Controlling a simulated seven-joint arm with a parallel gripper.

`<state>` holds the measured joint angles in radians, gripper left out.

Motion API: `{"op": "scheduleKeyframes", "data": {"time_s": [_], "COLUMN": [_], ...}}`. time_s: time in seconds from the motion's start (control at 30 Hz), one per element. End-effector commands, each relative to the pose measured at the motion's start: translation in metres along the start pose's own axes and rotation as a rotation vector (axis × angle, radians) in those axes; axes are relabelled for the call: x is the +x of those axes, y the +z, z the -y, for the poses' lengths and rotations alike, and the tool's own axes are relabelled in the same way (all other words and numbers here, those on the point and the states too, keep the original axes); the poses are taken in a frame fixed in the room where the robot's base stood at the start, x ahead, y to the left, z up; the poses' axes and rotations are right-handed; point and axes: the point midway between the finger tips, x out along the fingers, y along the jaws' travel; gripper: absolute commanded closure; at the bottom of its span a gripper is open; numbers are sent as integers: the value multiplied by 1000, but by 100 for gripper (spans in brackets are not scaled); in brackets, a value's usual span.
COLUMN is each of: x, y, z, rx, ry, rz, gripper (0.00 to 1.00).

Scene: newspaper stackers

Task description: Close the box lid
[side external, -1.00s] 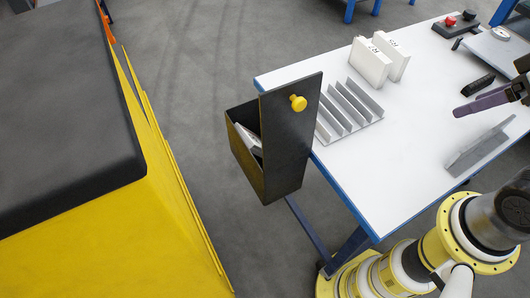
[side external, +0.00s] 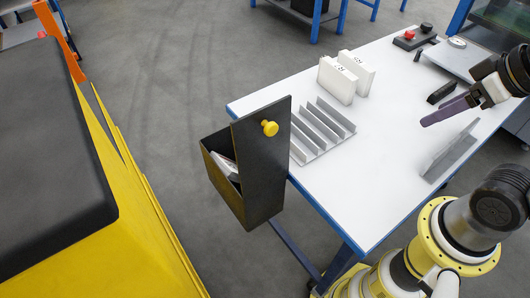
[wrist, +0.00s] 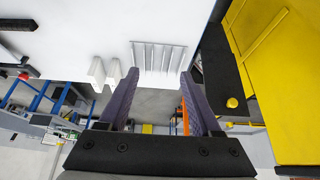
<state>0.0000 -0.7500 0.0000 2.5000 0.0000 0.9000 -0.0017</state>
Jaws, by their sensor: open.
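The box (side external: 222,190) is a dark open-topped box at the left end of the white table. Its black lid (side external: 262,165) stands upright, open, with a yellow knob (side external: 269,128) near the top. Papers (side external: 226,168) show inside the box. In the wrist view the dark lid (wrist: 217,65) and yellow knob (wrist: 232,102) are to the right of my fingers. My gripper (side external: 440,113) is above the right part of the table, well apart from the lid. Its purple fingers (wrist: 158,75) are spread, with nothing between them in the wrist view.
A grey slotted rack (side external: 322,130) is on the table beside the lid. White blocks (side external: 340,78) stand behind it. A grey angled plate (side external: 448,150) stands below my gripper. A black and yellow machine (side external: 60,200) is at the left. The white tabletop (side external: 380,170) has clear room.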

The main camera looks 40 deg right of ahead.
Motion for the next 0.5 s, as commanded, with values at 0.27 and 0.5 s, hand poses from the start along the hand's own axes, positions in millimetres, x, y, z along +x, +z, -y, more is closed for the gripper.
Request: {"op": "scheduleKeyframes", "data": {"time_s": [0.27, 0.5], "x": [-4, 0], "y": [-22, -69], "z": [0, 31], "rx": [-191, -599], "ry": [7, -31], "rz": [-76, -179], "gripper": [87, 100]}}
